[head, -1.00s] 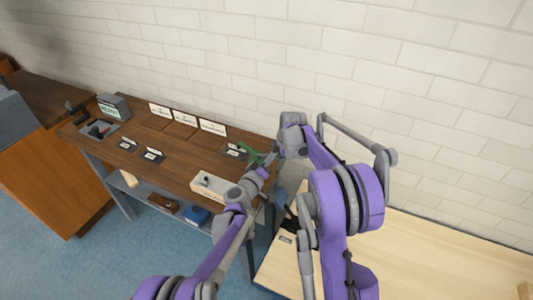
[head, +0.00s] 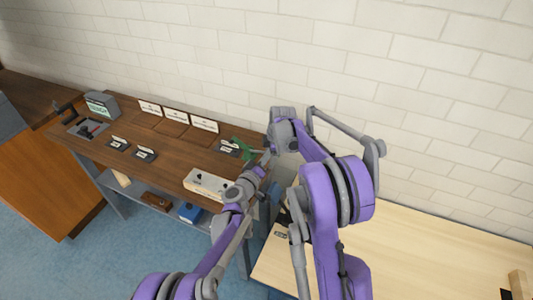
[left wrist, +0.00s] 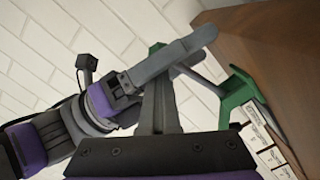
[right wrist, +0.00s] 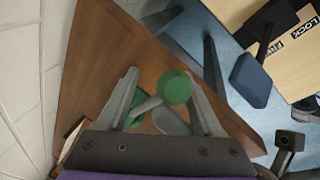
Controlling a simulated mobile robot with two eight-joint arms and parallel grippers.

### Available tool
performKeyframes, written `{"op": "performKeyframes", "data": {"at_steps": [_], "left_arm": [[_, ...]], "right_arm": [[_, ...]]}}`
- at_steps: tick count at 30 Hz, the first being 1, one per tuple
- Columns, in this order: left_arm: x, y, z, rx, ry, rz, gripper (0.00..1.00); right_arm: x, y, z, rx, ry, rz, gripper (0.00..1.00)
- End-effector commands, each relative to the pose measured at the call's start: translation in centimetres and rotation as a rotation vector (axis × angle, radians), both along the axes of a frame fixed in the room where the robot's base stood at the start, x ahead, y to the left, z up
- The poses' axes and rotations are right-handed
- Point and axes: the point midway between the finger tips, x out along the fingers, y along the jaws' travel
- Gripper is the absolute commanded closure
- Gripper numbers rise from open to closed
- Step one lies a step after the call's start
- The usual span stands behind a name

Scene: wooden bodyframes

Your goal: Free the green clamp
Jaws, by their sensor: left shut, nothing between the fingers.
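The green clamp (head: 241,147) is at the right end of the dark wooden bench, partly hidden by my arms. In the left wrist view the clamp (left wrist: 238,92) is beside the bench edge. In the right wrist view its round green knob (right wrist: 174,87) and grey bar show between the spread fingers of my right gripper (right wrist: 165,100); I cannot tell whether they touch it. My left gripper (left wrist: 160,105) is shut and empty, near the clamp. A long grey finger of my right gripper crosses in front of it there. Both grippers are hard to make out in the head view.
The dark bench (head: 165,140) holds small dark labelled stands (head: 145,154), white cards (head: 175,113), a grey box (head: 101,104) and a pale block (head: 206,184). A light wooden table (head: 400,245) is at right, its middle clear. A brick wall stands behind.

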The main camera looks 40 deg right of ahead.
Motion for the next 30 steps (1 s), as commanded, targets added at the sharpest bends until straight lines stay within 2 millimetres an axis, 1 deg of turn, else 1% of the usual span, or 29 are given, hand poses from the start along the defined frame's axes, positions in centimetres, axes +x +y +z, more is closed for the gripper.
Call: {"op": "performKeyframes", "data": {"at_steps": [10, 14, 17, 24, 27, 30], "left_arm": [[0.1, 0.1, 0.1, -0.001, 0.002, 0.002, 1.00], [0.2, 0.1, 0.1, -0.001, 0.002, 0.004, 1.00], [0.2, 0.2, 0.1, -0.001, 0.002, 0.004, 1.00], [0.2, 0.2, 0.1, -0.001, 0.002, 0.005, 1.00], [0.2, 0.2, 0.1, -0.001, 0.002, 0.005, 1.00], [0.2, 0.2, 0.1, -0.001, 0.002, 0.005, 1.00]], "right_arm": [[-0.2, -0.1, 0.0, -0.001, 0.004, -0.002, 0.31], [-0.5, -0.1, 1.0, -0.001, 0.004, -0.002, 0.31], [-1.0, 0.0, 2.6, -0.001, 0.004, -0.003, 0.31], [-2.4, 0.2, 7.6, -0.001, 0.004, -0.002, 0.31], [-2.9, 0.3, 9.3, 0.000, 0.003, -0.002, 0.31], [-3.2, 0.3, 10.5, 0.000, 0.003, -0.001, 0.31]]}}
